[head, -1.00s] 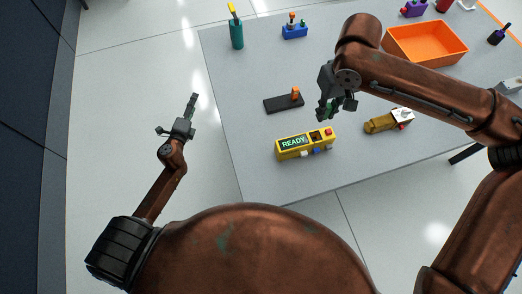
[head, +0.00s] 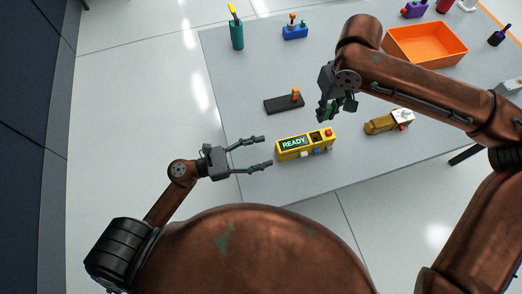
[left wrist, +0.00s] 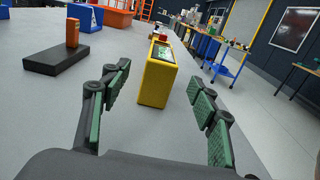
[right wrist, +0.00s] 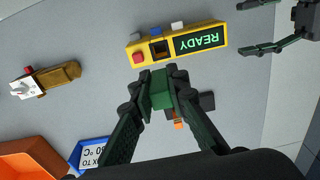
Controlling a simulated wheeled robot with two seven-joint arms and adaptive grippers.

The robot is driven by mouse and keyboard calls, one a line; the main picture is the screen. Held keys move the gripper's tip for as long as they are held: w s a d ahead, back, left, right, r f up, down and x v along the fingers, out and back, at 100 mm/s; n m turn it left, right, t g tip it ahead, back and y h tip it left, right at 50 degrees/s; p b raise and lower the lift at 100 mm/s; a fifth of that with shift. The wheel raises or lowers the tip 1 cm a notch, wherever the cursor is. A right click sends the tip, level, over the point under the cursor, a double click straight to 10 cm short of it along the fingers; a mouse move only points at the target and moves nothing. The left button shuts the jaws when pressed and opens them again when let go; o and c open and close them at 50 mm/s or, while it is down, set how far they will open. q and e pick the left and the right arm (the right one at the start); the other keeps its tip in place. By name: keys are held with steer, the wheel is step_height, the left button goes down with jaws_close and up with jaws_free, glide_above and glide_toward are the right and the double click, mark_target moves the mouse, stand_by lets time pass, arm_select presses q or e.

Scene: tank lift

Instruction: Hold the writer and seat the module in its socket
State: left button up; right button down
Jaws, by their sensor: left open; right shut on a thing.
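The yellow writer (head: 288,155) lies near the table's front edge. Its green display reads READY, and a dark square socket (head: 315,136) sits beside a red button. My left gripper (head: 268,151) is open just left of the writer's display end. In the left wrist view the writer's end (left wrist: 156,84) stands ahead, between the spread fingers and apart from them. My right gripper (head: 333,113) is shut on a green module (right wrist: 161,90), mostly hidden by the fingers. It is above the table, just behind the socket end; the socket also shows in the right wrist view (right wrist: 159,50), empty.
A black slab with an upright orange piece (head: 295,95) lies behind the writer. A brown-yellow tool with a white end (head: 382,124) lies to its right. An orange tray (head: 398,53), a blue holder (head: 294,33) and a teal cup (head: 237,38) stand further back.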

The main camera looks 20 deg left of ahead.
mark_target(296, 142)
arm_select(q)
steer(key=x, duration=1.1)
steer(key=shift+w+d, duration=0.15)
steer(key=shift+d, duration=0.25)
steer(key=c, duration=1.5)
